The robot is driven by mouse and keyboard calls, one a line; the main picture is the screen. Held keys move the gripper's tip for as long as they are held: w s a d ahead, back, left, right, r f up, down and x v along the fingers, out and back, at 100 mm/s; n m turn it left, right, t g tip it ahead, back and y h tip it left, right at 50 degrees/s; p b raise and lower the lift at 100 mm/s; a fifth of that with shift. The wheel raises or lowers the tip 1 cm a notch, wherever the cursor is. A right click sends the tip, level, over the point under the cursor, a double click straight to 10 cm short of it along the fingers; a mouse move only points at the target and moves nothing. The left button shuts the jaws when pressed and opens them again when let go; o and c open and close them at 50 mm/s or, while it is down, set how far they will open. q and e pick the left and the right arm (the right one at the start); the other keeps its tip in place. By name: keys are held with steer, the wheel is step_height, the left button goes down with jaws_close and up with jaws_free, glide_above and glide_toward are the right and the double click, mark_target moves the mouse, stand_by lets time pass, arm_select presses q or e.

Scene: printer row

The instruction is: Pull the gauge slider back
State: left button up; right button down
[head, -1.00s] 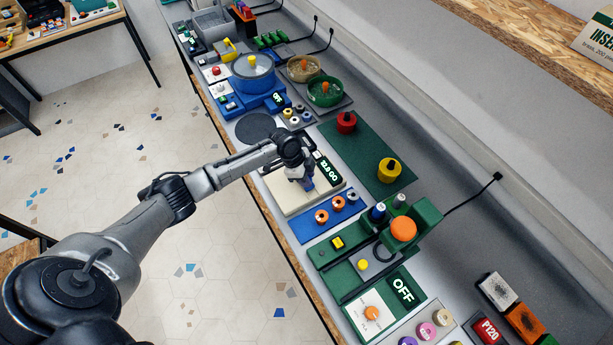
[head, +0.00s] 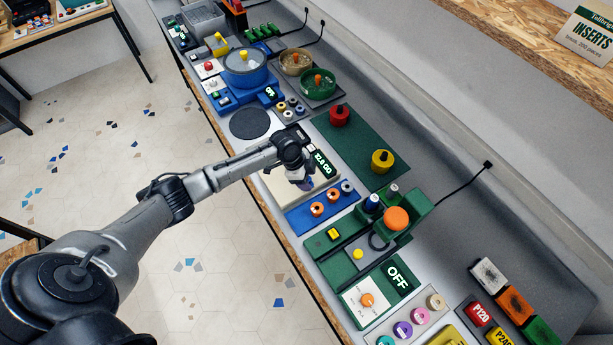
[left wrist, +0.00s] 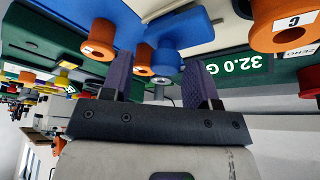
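The gauge is a cream block (head: 280,187) with a lit display (head: 322,161) reading 32.0 GO. My right gripper is out of view.
A blue tray with orange rings (head: 303,215) lies close in front of the gauge. Beyond the gauge is a green mat (head: 358,148) with a red knob (head: 340,115) and a yellow knob (head: 382,161). A green machine (head: 330,262) stands nearer. A dark round pad (head: 250,124) lies on the far side.

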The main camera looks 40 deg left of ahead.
arm_select(q)
steer(key=shift+a, duration=0.1)
steer(key=v, duration=1.3)
steer(key=shift+r, duration=0.4)
steer(key=shift+a, duration=0.1)
